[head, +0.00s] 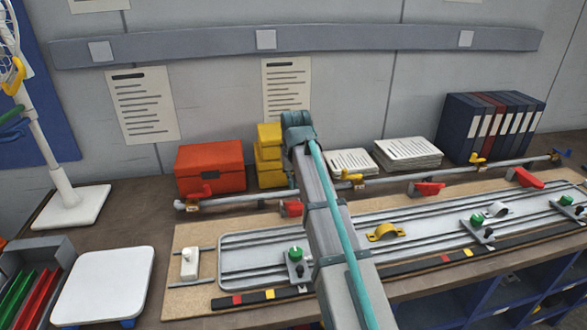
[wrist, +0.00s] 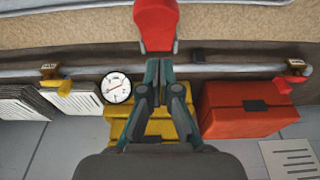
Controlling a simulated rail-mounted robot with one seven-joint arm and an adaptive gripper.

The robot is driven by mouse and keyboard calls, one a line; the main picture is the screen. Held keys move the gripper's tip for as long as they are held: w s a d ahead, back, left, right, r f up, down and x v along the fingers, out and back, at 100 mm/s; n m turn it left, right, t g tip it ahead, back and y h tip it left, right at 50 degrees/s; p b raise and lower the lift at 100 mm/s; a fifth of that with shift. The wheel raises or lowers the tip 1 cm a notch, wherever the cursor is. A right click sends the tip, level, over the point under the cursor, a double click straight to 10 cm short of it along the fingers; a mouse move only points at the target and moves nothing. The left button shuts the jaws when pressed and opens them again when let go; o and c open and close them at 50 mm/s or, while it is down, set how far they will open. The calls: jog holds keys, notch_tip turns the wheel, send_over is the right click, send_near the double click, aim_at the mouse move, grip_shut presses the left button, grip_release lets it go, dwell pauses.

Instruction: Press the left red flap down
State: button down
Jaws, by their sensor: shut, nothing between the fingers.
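The left red flap (head: 291,208) is on the board at the bench, at the left edge of my arm, which hides part of it in the head view. In the head view the fingers are mostly hidden by my arm. Two other red flaps, a middle one (head: 427,188) and a right one (head: 525,177), stand further right.
A grey pipe (wrist: 220,68) with a red handle (wrist: 283,85) and a yellow handle (wrist: 56,85) runs behind the flap. A round gauge (wrist: 116,87), yellow boxes (head: 269,157) and a red box (head: 211,168) stand close by. A metal rail plate (head: 240,244) lies in front.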

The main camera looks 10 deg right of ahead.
aim_at(294, 204)
jog(key=shift+s+f+p, duration=0.25)
jog(key=shift+s+f, duration=0.1)
jog(key=shift+f, duration=0.4)
jog(key=shift+s+f+p, duration=0.25)
jog(key=shift+s+f, duration=0.05)
jog(key=shift+f, duration=0.5)
jog(key=shift+s+f+p, duration=0.25)
jog(key=shift+s+f, duration=0.1)
jog(key=shift+f, duration=0.4)
